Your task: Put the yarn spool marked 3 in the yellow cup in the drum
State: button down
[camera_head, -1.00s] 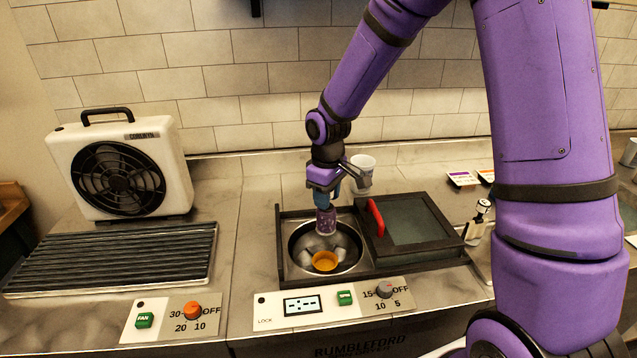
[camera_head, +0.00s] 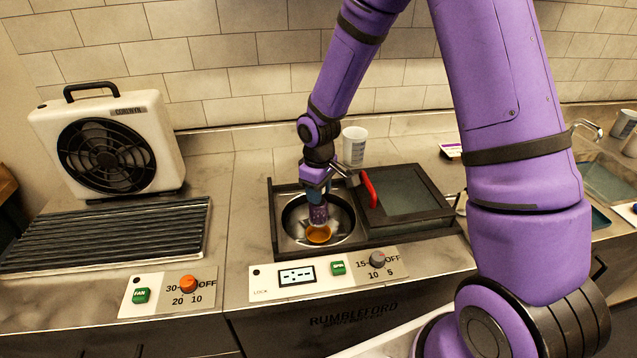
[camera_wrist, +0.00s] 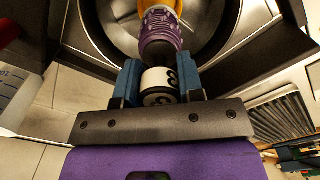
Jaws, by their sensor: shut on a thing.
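My gripper (camera_head: 315,193) is shut on a purple yarn spool (camera_head: 318,214). In the wrist view the spool (camera_wrist: 160,36) has purple yarn and a white end with a dark mark, partly visible and like a 3, between the blue fingers (camera_wrist: 158,84). The yellow-orange cup (camera_head: 319,235) sits in the round metal drum (camera_head: 350,218). The spool's lower end is right over the cup's mouth, at or just inside its rim; I cannot tell which. The cup (camera_wrist: 162,5) shows only partly at the top of the wrist view, behind the spool.
The drum's dark lid with a red handle (camera_head: 370,190) lies to its right. A white cup (camera_head: 354,146) stands behind. A control panel (camera_head: 325,274) is in front. A fan (camera_head: 108,150) and ribbed rack (camera_head: 110,235) are at the left.

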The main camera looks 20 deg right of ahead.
aim_at(319, 211)
jog(key=shift+f, duration=3.05)
jog(key=shift+f, duration=0.5)
jog(key=shift+c, duration=1.3)
grip_release()
jog(key=shift+r, duration=3.5)
